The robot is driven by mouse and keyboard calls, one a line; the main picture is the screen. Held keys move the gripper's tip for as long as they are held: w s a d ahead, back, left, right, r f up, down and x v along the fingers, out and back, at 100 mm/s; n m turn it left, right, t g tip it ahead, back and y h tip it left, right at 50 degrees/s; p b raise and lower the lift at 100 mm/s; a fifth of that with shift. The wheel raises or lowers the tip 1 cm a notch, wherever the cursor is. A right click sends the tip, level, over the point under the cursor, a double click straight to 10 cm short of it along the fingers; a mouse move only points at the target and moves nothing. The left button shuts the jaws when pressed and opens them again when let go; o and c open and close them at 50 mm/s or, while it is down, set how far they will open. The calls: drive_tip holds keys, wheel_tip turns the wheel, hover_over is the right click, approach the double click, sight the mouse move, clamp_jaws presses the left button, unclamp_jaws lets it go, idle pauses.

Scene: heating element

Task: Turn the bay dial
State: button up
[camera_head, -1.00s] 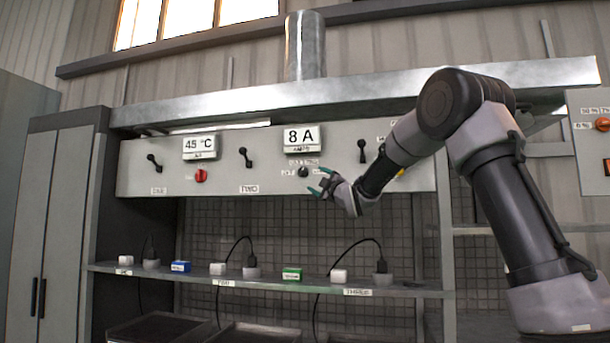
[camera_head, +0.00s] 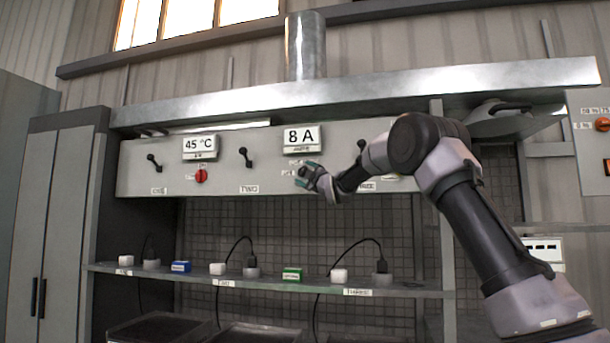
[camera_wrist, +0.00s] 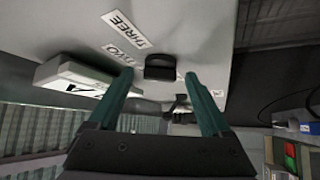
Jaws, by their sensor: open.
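The bay dial is a small black knob on the grey panel (camera_head: 220,180), below the 8 A display (camera_head: 301,138). In the wrist view the black dial (camera_wrist: 160,67) sits beside printed labels reading TWO and THREE (camera_wrist: 125,32). My gripper (camera_wrist: 159,76) is open, with its two green fingers on either side of the dial in that view. Whether they touch it, I cannot tell. In the head view my gripper (camera_head: 307,175) is at the dial's place and largely hides it.
A red knob (camera_head: 201,176) sits under the 45 °C display (camera_head: 199,147). Black levers (camera_head: 245,157) stick out from the panel. A metal hood (camera_head: 350,92) runs above.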

clamp_jaws()
drive_tip(key=shift+m, duration=0.3)
drive_tip(key=m+t+h, duration=0.1)
drive_tip(key=m, duration=0.1)
drive_tip(key=m+t+h, duration=0.1)
drive_tip(key=m, duration=0.1)
drive_tip(key=m+t+h, duration=0.1)
drive_tip(key=m+t, duration=0.1)
drive_tip(key=shift+w+a+f, duration=0.1)
drive_tip(key=shift+a+f, duration=0.2)
drive_tip(key=shift+f, duration=0.1)
drive_tip(key=m+t+h, duration=0.1)
drive_tip(key=m+h, duration=0.2)
drive_tip(key=m+t+h, duration=0.1)
drive_tip(key=m+h, duration=0.1)
drive_tip(key=m, duration=0.1)
drive_tip(key=m+h, duration=0.3)
drive_tip(key=m, duration=0.1)
drive_tip(key=shift+w+a+f+t+h, duration=0.1)
drive_tip(key=shift+a+t+h, duration=0.2)
drive_tip(key=shift+a+t, duration=0.1)
drive_tip(key=shift+m+h, duration=2.1)
drive_tip(key=shift+m, duration=0.1)
drive_tip(key=shift+m+g+h, duration=0.4)
drive_tip(key=shift+m+h, duration=0.2)
drive_tip(key=shift+h, duration=0.1)
unclamp_jaws()
